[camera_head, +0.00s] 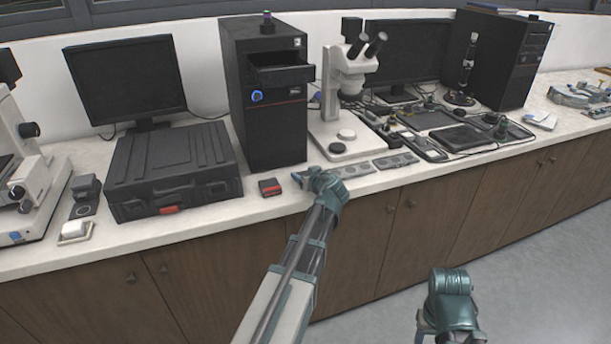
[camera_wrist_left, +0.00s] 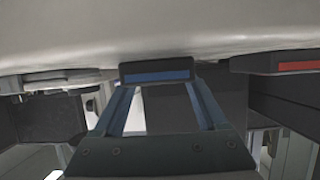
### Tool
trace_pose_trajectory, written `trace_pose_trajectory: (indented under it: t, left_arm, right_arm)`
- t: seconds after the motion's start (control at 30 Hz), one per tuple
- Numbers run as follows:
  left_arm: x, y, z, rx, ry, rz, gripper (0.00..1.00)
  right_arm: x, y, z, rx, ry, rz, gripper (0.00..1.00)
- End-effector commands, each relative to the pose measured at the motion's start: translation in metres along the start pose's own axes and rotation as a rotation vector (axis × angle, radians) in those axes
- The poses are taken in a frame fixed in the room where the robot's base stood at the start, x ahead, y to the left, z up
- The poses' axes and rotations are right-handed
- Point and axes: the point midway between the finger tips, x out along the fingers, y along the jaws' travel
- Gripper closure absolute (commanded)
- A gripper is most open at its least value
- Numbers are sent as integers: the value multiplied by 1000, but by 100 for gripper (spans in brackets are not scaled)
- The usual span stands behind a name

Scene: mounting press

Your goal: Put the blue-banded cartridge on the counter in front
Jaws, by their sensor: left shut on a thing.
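The blue-banded cartridge (camera_wrist_left: 157,73) is a dark block with a blue strip, between the fingertips of my left gripper (camera_wrist_left: 160,85) in the left wrist view. My left gripper (camera_head: 308,178) is shut on it at the counter's front part, just right of the black tower in the head view. The cartridge is mostly hidden there by the gripper. It is at or very close to the counter top (camera_head: 225,213); I cannot tell if it touches. My right arm's end (camera_head: 450,300) is low at the bottom right, in front of the cabinets, its fingers unclear.
A red-banded cartridge (camera_head: 269,187) lies on the counter left of my left gripper. The black tower (camera_head: 270,110) with an open drawer stands behind. A microscope (camera_head: 345,100) and small grey plates (camera_head: 396,161) are to the right, a black case (camera_head: 172,170) to the left.

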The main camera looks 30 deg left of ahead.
Motion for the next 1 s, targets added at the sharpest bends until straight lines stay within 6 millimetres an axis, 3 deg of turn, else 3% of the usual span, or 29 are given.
trace_pose_trajectory:
  t: [0.03,0.17,0.47,1.0]
  left_arm:
    - [0,0,1,0,0,0,20]
    - [0,0,0,0,0,0,0]
    - [-2,0,-4,0,0,0,0]
    - [-101,-1,-4,1,0,2,0]
  right_arm:
    - [1,0,0,0,0,0,50]
    - [0,0,0,0,0,0,50]
    - [-4,0,0,0,0,0,50]
    - [-42,4,2,0,0,0,50]
